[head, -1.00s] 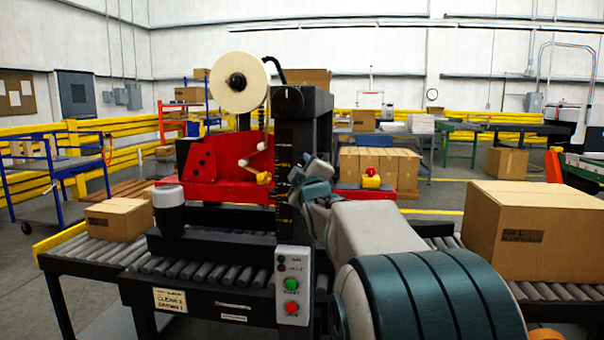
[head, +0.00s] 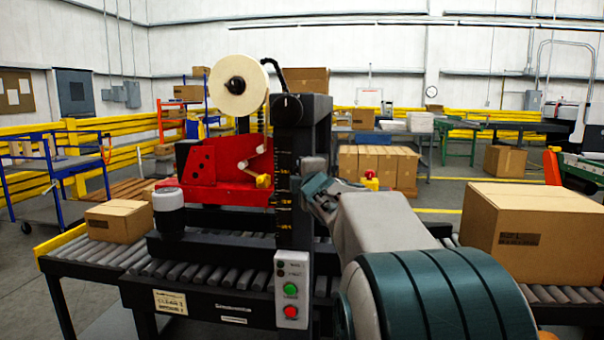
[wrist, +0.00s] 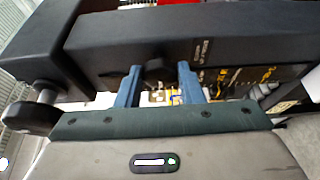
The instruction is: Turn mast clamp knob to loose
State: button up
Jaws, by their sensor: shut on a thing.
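The black mast (head: 295,165) stands upright in the middle of the head view, with a scale marked down its face. In the wrist view the mast (wrist: 120,40) runs across the top. A dark round knob (wrist: 157,68) sticks out of the mast's side there, beside printed lettering. My gripper (wrist: 160,76) has its two blue fingers on either side of this knob and is shut on it. In the head view my gripper (head: 317,186) is at the mast's right side, its fingertips and the knob hidden. I cannot read the knob's setting.
A black crank (head: 287,105) sits at the mast top, near a tape roll (head: 239,84) and red head (head: 222,172). A control box (head: 291,290) with green and red buttons is below. Cartons stand on the rollers left (head: 119,221) and right (head: 521,228).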

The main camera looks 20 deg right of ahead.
dwell(0.3)
jog(key=o, duration=0.9)
jog(key=shift+o, duration=0.2)
jog(key=v, duration=1.3)
jog(key=shift+s, duration=0.35)
jog(key=s+a+f+m+g+y+p, duration=0.2)
jog(key=s+a+f+m+g+p, duration=0.2)
jog(key=s+a+m+g+p, duration=0.3)
jog(key=s+a+f+m+g+y+p, duration=0.1)
jog(key=s+a+f+m+g+p, duration=0.4)
jog(key=s+p, duration=0.8)
jog(key=a+m+g, duration=0.2)
jog(key=a+m, duration=0.2)
jog(key=shift+g+y+p, duration=0.3)
jog(key=shift+g+y, duration=0.1)
